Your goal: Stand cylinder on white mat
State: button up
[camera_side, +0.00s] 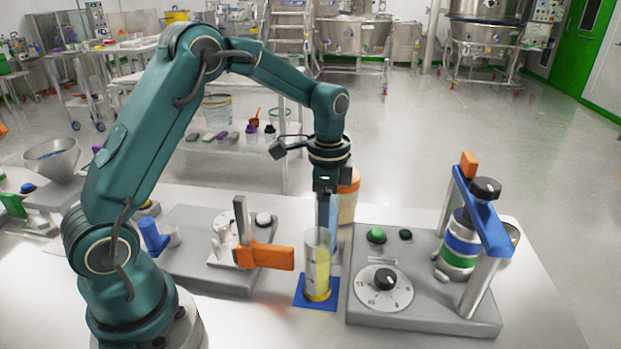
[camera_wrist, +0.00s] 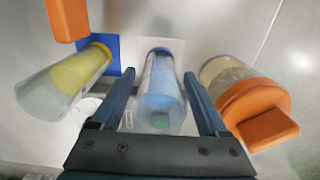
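A clear cylinder with blue contents (camera_wrist: 162,85) stands between my fingers in the wrist view, its base over a white mat (camera_wrist: 176,45). Small green shows near its top end. My gripper (camera_wrist: 160,76) points down with its two blue fingers on either side of this cylinder. Slim gaps seem to show between fingers and cylinder, so it looks open around it. In the side view, my gripper (camera_side: 327,215) is behind a clear cylinder with yellow contents (camera_side: 318,270), which hides most of the blue one and the white mat. Whether the blue cylinder's base touches the mat is unclear.
The yellow cylinder stands on a blue mat (camera_side: 302,299), left of my fingers in the wrist view. An orange-lidded jar (camera_wrist: 252,100) is close on the right. A grey device with a dial (camera_side: 385,282) and an orange-handled clamp (camera_side: 265,256) flank the mats.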

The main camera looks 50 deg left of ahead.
notch_tip(320, 180, up, 12)
jog(key=shift+r, duration=0.25)
dwell(0.4)
